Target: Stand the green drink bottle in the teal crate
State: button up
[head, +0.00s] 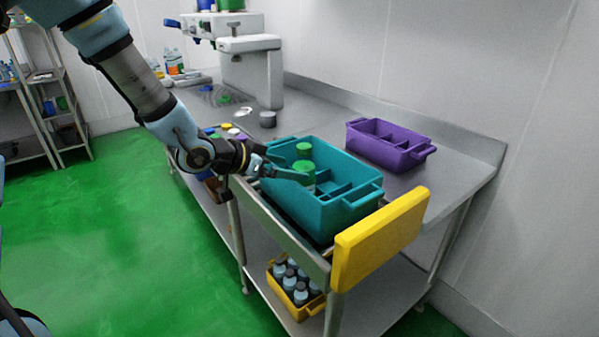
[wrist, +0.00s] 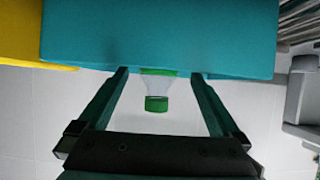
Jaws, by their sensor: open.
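The green drink bottle (head: 304,149) stands upright, as far as I can tell, in the left part of the teal crate (head: 350,212). Its green cap and clear neck rise above the rim; its lower body is partly hidden by the crate wall and my gripper. My gripper (head: 295,170) reaches over the crate's left rim, with its fingers open. In the wrist view the bottle's cap (wrist: 157,104) shows between the two spread fingers (wrist: 160,75), with a visible gap on each side. The crate's teal wall (wrist: 160,35) hides the rest of the bottle there.
A purple crate (head: 413,154) stands behind on the steel table. A yellow panel (head: 380,240) rises at the table's near end. A yellow crate of several bottles (head: 272,270) is on the lower shelf. A white machine (head: 250,72) stands at the far end.

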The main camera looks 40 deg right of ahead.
jog(key=w+a+n+t+y, duration=0.2)
jog(key=w+a+n+y, duration=0.15)
jog(key=a, duration=0.55)
jog(key=w+a+n+t+y, duration=0.2)
jog(key=w+a, duration=0.3)
jog(key=a, duration=0.4)
jog(key=w+a+n+t+y, duration=0.2)
jog(key=w+a+n, duration=0.15)
jog(key=a, duration=0.55)
jog(key=s+a+r+n+g+y, duration=0.1)
jog(key=s+a+n, duration=0.3)
jog(key=a, duration=0.4)
jog(key=s+a+r+n+g+y, duration=0.1)
jog(key=s+a+n+g+y, duration=0.1)
jog(key=a, duration=0.7)
jog(key=s+n+y, duration=0.1)
jog(key=s+n, duration=0.1)
jog(key=shift+s+a+n+g, duration=0.2)
jog(key=shift+a+n+g, duration=0.1)
jog(key=shift+g, duration=0.1)
jog(key=shift+y, duration=0.25)
